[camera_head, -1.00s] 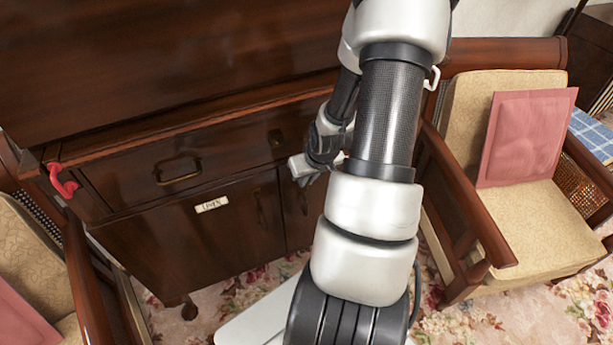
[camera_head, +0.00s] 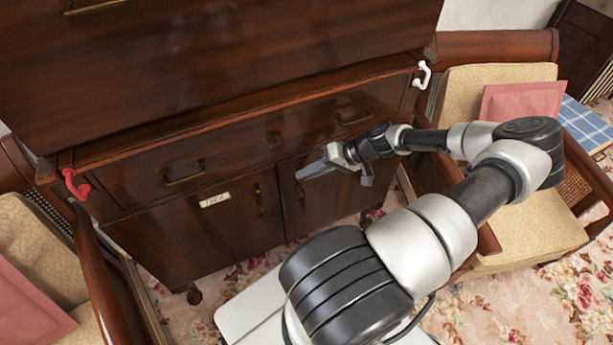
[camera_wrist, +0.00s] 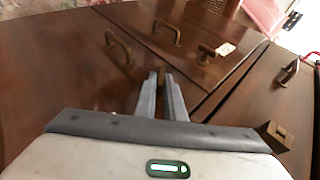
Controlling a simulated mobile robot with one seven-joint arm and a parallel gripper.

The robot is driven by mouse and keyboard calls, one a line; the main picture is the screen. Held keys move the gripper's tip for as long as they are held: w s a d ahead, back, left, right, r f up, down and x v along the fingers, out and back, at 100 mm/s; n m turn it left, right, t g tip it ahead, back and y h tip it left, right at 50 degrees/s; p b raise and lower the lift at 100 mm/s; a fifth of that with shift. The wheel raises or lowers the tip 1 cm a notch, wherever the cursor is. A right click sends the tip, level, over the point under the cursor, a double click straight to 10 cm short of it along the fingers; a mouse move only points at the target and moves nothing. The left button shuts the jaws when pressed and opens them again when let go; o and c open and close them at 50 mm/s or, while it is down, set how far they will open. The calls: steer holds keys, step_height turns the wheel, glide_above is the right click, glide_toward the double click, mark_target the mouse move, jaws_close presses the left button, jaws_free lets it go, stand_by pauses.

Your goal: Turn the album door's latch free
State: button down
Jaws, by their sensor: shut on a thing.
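My gripper (camera_head: 300,176) is at the upper part of the right-hand door (camera_head: 345,186) of a dark wood cabinet. In the wrist view, its two grey fingers (camera_wrist: 164,80) are closed on a small brown latch (camera_wrist: 163,75), mostly hidden between them. The left-hand door (camera_head: 170,232) has a pale label (camera_head: 215,199), whose writing I cannot read; the label also shows in the wrist view (camera_wrist: 226,48). Another small latch (camera_wrist: 208,50) sits beside that label. Both doors look shut. No label shows on the right-hand door.
A brass pull (camera_wrist: 118,48) on the right-hand door is close to the fingers. The drawer above has a left pull (camera_head: 184,173) and a right pull (camera_head: 354,117). A red handle (camera_head: 75,184) and white handle (camera_head: 424,75) flank it. Armchairs (camera_head: 510,195) stand either side.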

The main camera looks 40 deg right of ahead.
steer(key=m+t+y+b, duration=0.1)
steer(key=y+b, duration=0.2)
steer(key=b, duration=0.2)
steer(key=f+m+t+y+b, duration=0.1)
steer(key=t+y+b, duration=0.1)
steer(key=y+b, duration=0.2)
steer(key=shift+s+d+f+m+b, duration=0.1)
steer(key=shift+d+f+m+b, duration=0.15)
steer(key=shift+b, duration=0.45)
steer(key=shift+a+r+t, duration=0.15)
steer(key=shift+t, duration=0.15)
steer(key=c, duration=1.8)
jaws_free()
steer(key=shift+c, duration=0.2)
